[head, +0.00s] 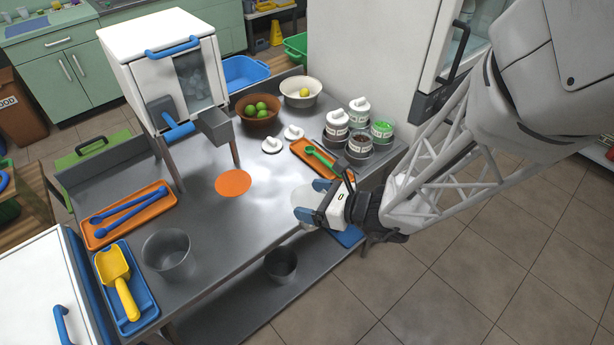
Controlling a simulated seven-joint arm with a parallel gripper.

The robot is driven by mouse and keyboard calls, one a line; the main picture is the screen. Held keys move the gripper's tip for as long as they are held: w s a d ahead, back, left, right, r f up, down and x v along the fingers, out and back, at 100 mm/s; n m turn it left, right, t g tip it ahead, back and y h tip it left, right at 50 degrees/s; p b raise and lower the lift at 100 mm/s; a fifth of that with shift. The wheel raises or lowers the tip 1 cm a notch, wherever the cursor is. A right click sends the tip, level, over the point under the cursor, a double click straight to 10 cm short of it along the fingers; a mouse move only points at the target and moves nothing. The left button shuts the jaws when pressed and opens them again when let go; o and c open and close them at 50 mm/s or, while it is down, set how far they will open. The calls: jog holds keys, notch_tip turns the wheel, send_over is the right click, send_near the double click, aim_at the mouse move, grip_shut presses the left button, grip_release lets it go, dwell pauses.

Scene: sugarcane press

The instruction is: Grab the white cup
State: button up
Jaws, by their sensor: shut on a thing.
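My gripper (312,202) has blue fingertips and is over the right front edge of the metal table. It is shut on a pale, whitish thing, which I take to be the white cup (321,185). Only small parts of the cup show beside the fingers; the gripper body hides the rest. I cannot tell whether it is upright or touching the table.
A white press machine (125,48) stands behind.

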jog(key=shift+s+d+r, duration=0.1)
jog(key=shift+s+d, duration=0.25)
jog(key=shift+s, duration=0.35)
jog(key=shift+s+d+r, duration=0.1)
jog(key=shift+s+d, duration=0.2)
jog(key=shift+s, duration=0.4)
jog(key=shift+a, duration=0.1)
